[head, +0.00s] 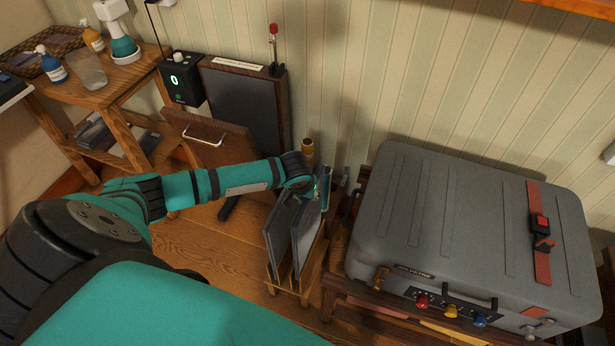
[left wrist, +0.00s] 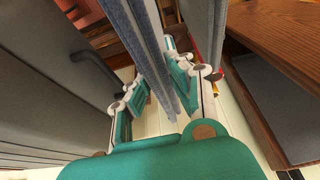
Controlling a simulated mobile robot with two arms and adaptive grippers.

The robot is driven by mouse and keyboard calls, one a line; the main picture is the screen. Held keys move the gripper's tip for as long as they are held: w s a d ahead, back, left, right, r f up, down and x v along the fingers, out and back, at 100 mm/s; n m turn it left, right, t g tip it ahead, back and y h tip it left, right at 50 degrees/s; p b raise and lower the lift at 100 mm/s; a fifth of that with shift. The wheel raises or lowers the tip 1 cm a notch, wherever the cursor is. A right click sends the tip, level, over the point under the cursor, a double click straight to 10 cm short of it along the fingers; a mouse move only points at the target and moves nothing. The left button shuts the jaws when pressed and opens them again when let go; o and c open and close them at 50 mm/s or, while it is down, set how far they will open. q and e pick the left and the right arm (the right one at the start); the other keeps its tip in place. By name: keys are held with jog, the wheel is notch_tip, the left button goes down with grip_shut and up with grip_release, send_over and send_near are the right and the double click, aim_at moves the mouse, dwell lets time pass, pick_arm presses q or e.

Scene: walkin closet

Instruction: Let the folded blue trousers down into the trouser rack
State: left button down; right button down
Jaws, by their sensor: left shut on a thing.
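The folded blue trousers (left wrist: 150,45) hang as a narrow blue-grey slab between the teal finger pads of my left gripper (left wrist: 160,88) in the left wrist view. In the head view my left gripper (head: 319,193) is at the upper edge of the trouser rack (head: 295,287), a low wooden stand. Two flat grey-blue folded pieces stand upright in or just over it; the right one (head: 307,240) is below the gripper and appears to be the held trousers. Whether its lower edge touches the rack's base is hidden. My right gripper is not in view.
A large grey suitcase (head: 450,220) on a wooden stand is close right of the rack. A brown case with a metal handle (head: 205,140) and a dark panel (head: 245,100) stand behind to the left. A wooden side table (head: 110,90) is farther left. Floor is free left of the rack.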

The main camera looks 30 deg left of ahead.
aim_at(303, 203)
pick_arm(q)
jog(key=shift+f+b, duration=2)
jog(key=shift+f, duration=2.05)
jog(key=c, duration=1.1)
grip_release()
jog(key=v, duration=1.2)
jog(key=shift+s, duration=0.1)
